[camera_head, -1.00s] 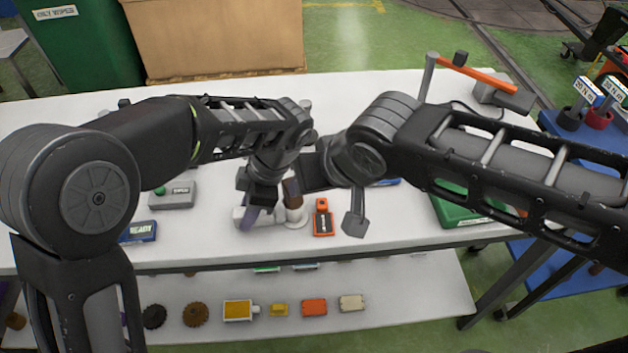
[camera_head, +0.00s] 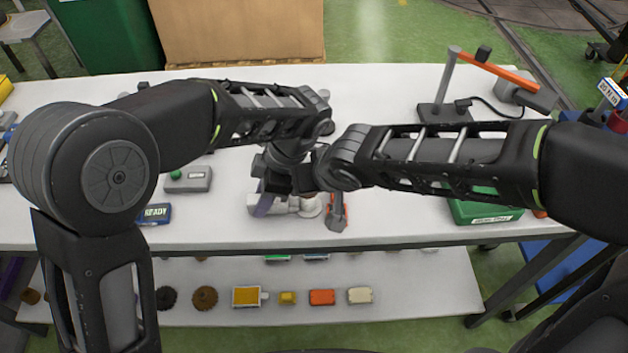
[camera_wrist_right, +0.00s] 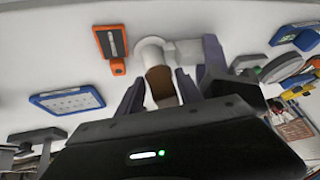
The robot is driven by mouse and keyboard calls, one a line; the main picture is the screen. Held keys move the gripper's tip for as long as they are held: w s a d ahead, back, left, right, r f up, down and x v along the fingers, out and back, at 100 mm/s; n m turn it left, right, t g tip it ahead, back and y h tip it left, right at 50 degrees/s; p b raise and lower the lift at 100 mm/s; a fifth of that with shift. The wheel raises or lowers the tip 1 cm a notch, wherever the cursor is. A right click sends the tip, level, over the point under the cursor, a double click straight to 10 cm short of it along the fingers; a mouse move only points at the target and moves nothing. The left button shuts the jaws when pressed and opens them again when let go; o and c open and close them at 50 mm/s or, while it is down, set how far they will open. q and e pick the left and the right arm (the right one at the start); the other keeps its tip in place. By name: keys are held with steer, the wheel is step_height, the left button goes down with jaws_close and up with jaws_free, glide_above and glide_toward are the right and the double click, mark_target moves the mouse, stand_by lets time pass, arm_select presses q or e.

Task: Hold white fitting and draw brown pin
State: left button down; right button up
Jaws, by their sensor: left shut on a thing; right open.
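The white fitting (camera_head: 290,205) lies near the front of the white table, and it also shows in the right wrist view (camera_wrist_right: 185,50). My left gripper (camera_head: 264,203) is shut on the fitting's side arm; its purple finger (camera_wrist_right: 213,57) shows in the right wrist view. The brown pin (camera_wrist_right: 160,82) sticks out of the fitting's round white end in the right wrist view. My right gripper (camera_wrist_right: 159,77) is open, with one purple finger on each side of the pin; contact cannot be told. In the head view the pin is hidden behind my right arm and gripper.
An orange device (camera_wrist_right: 110,45) lies close beside the fitting, and a blue-framed device (camera_wrist_right: 68,99) lies near it. A blue READY box (camera_head: 155,213) and a grey button box (camera_head: 188,180) stand to the left. A green box (camera_head: 486,211) is at right.

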steer(key=shift+c, duration=0.3)
jaws_close()
stand_by(0.8)
